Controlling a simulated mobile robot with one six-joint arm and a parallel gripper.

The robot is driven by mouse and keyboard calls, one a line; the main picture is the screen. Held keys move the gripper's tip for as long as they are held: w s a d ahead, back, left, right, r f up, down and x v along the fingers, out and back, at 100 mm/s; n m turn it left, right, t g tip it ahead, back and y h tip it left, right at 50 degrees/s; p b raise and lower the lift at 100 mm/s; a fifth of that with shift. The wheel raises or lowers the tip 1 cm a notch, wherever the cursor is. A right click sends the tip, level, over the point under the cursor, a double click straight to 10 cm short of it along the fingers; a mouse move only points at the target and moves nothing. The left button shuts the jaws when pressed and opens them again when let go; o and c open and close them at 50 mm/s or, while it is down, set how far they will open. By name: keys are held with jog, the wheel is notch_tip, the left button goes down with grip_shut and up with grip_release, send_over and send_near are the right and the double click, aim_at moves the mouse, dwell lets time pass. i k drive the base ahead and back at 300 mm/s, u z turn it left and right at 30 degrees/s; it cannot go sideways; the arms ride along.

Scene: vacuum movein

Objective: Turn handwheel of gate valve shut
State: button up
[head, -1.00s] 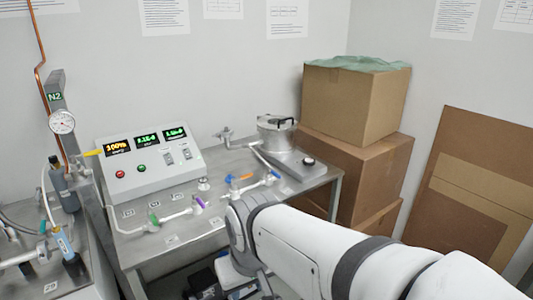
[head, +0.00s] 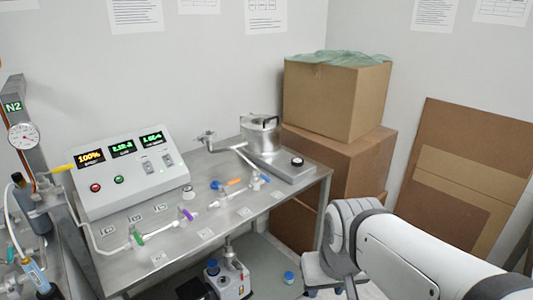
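A metal bench (head: 228,222) carries a line of thin white pipework with small coloured handles: green (head: 138,237), purple (head: 188,214), orange (head: 233,182) and blue (head: 256,184). A grey metal fitting (head: 207,140) stands at the bench's back edge, left of a round lidded chamber (head: 262,133). I cannot tell which of these parts is the gate valve's handwheel; they are too small. My arm (head: 405,255) reaches in from the lower right, to the right of the bench and apart from the pipework. My gripper is not visible; the arm's end runs out at the bottom edge.
A control box (head: 125,170) with lit displays sits on the bench's left. A gauge (head: 23,135) on an N2 post stands at far left. Stacked cardboard boxes (head: 335,100) stand behind the bench's right end, with brown panels (head: 455,175) by the wall. A pump (head: 230,277) is below.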

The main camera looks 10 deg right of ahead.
aim_at(298, 162)
jog(key=z, duration=0.45)
jog(key=k, duration=1.35)
jog(key=z, duration=0.65)
jog(key=i, duration=1.25)
jog(key=u, duration=0.4)
jog(key=i, duration=1.55)
jog(key=u, duration=1.2)
jog(key=i, duration=0.5)
jog(key=z, duration=0.05)
jog(key=k, duration=0.75)
jog(key=u, duration=0.2)
